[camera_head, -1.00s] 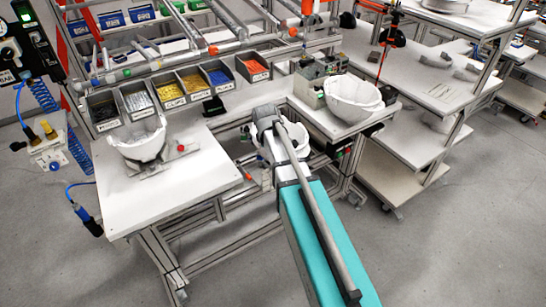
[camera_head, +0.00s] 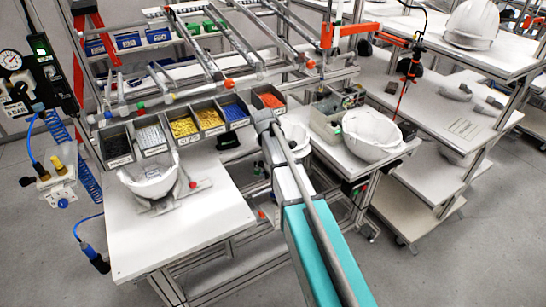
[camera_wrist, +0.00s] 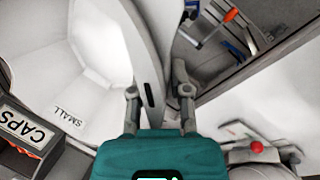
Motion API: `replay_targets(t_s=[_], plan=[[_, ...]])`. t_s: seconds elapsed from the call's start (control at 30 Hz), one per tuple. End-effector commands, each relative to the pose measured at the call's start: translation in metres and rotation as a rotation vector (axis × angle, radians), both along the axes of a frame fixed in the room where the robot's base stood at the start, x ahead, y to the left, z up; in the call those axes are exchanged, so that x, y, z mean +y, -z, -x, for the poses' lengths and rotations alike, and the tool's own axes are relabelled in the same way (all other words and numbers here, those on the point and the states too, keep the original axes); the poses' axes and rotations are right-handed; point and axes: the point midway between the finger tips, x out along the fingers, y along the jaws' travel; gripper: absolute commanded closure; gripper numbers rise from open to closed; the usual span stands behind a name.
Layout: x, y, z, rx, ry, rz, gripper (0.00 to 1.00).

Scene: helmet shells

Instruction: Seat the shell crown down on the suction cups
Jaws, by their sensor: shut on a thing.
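My gripper (camera_wrist: 160,100) is shut on the rim of a white helmet shell (camera_wrist: 147,40), with one finger on each side of its wall. In the head view the held shell (camera_head: 296,134) is mostly hidden behind my arm, near the right end of the bins. Another white shell (camera_head: 148,182) sits open side up on the left bench, at a grey fixture (camera_head: 190,191) with a red knob. I cannot make out suction cups in either view.
A row of parts bins (camera_head: 183,127) lines the back of the left bench (camera_head: 185,235). A white helmet (camera_head: 472,24) stands on the upper shelf. The left bench's front is clear.

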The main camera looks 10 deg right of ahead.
Motion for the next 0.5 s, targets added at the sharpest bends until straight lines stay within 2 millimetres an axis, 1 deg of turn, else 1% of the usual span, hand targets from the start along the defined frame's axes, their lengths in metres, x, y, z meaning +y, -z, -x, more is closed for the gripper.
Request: replay_targets(t_s=[0.03,0.2,0.5], plan=[[0.0004,-0.0023,-0.0033,-0.002,-0.001,0.003,1.00],[0.0015,-0.0041,-0.0072,-0.005,-0.003,0.008,1.00],[0.0056,-0.0044,-0.0083,-0.006,-0.008,0.010,1.00]])
